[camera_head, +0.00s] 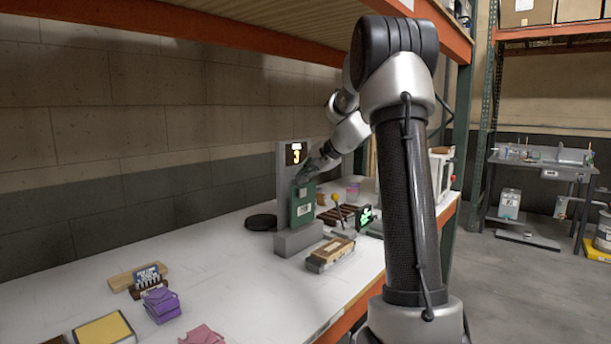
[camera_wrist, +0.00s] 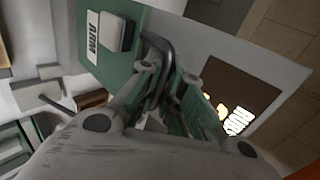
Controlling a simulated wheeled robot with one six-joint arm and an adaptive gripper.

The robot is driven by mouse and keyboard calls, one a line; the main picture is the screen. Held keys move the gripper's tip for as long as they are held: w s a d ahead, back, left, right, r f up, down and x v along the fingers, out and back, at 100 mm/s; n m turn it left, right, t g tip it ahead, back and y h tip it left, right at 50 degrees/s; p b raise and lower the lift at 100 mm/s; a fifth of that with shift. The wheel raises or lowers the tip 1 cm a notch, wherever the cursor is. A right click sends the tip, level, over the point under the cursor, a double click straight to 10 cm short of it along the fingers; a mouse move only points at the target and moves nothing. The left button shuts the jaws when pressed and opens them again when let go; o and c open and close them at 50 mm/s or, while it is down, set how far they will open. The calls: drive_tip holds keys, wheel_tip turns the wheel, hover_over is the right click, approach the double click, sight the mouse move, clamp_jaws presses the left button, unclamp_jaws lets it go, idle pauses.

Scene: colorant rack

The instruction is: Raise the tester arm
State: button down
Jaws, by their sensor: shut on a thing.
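The tester (camera_head: 285,185) is a grey upright stand on the white shelf, with a lit yellow display (camera_head: 295,154) near its top. Its green tester arm (camera_head: 303,213) sits on the front of the column, above the grey base block. My gripper (camera_head: 307,176) is at the top of the green arm. In the wrist view its fingers (camera_wrist: 172,85) are shut on the handle, and they partly hide it.
A black disc (camera_head: 261,222) lies left of the tester. A wooden-topped block (camera_head: 330,254) stands in front of it. A small black device with a green display (camera_head: 365,217) is to the right. Purple packets (camera_head: 161,305) lie front left.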

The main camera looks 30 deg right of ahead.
drive_tip(key=shift+a, duration=0.1)
drive_tip(key=c, duration=1.8)
unclamp_jaws()
drive_tip(key=shift+c, duration=0.2)
drive_tip(key=v, duration=1.2)
